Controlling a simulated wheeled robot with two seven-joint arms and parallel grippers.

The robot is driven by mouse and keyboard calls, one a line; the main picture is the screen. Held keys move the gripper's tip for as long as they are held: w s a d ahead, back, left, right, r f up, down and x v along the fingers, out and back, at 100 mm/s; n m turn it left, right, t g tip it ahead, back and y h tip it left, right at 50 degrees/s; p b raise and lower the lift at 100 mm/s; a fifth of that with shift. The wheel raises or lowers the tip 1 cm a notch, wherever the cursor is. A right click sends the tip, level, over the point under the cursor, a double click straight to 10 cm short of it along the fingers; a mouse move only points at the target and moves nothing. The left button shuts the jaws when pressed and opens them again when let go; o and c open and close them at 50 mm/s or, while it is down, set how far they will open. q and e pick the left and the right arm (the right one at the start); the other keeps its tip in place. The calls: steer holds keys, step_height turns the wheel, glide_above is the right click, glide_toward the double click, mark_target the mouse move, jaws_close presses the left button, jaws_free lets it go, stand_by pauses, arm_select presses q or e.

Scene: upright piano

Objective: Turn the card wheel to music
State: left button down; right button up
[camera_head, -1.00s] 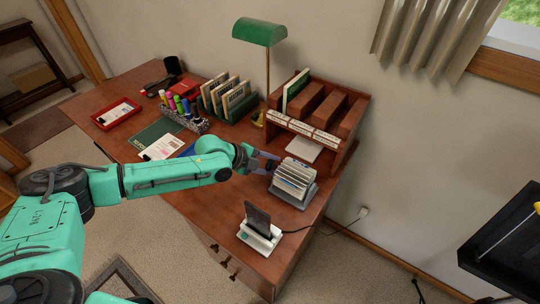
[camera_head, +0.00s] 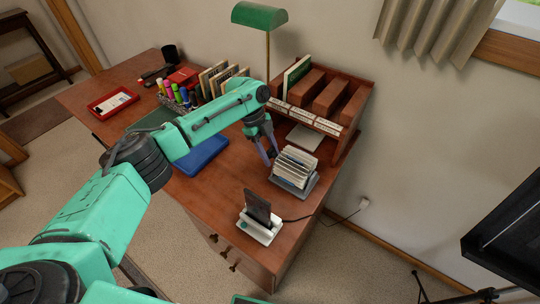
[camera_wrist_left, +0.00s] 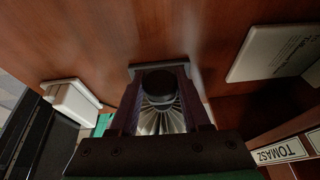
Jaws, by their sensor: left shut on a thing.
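The card wheel (camera_head: 296,167), a fan of white cards on a grey base, stands on the brown desk near its right edge. My left gripper (camera_head: 269,156) reaches down at the wheel's left side. In the left wrist view, the fingers of my left gripper (camera_wrist_left: 160,98) are shut on a round black knob (camera_wrist_left: 159,81), with the fanned cards (camera_wrist_left: 164,116) showing behind it. The knob is hidden in the head view. My right gripper is not in view.
A phone on a white stand (camera_head: 258,217) is in front of the wheel. A wooden organizer (camera_head: 325,110) stands behind it. A blue folder (camera_head: 203,155) lies left, below my arm. A green lamp (camera_head: 259,16), books and a red tray (camera_head: 113,104) are further back.

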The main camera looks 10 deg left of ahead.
arm_select(q)
steer(key=shift+f, duration=0.1)
stand_by(0.4)
steer(key=shift+c, duration=2)
jaws_free()
steer(key=b+v, duration=0.1)
steer(key=v, duration=1.3)
steer(key=shift+w+r+b, duration=0.2)
steer(key=shift+r+b, duration=0.05)
steer(key=shift+b, duration=0.1)
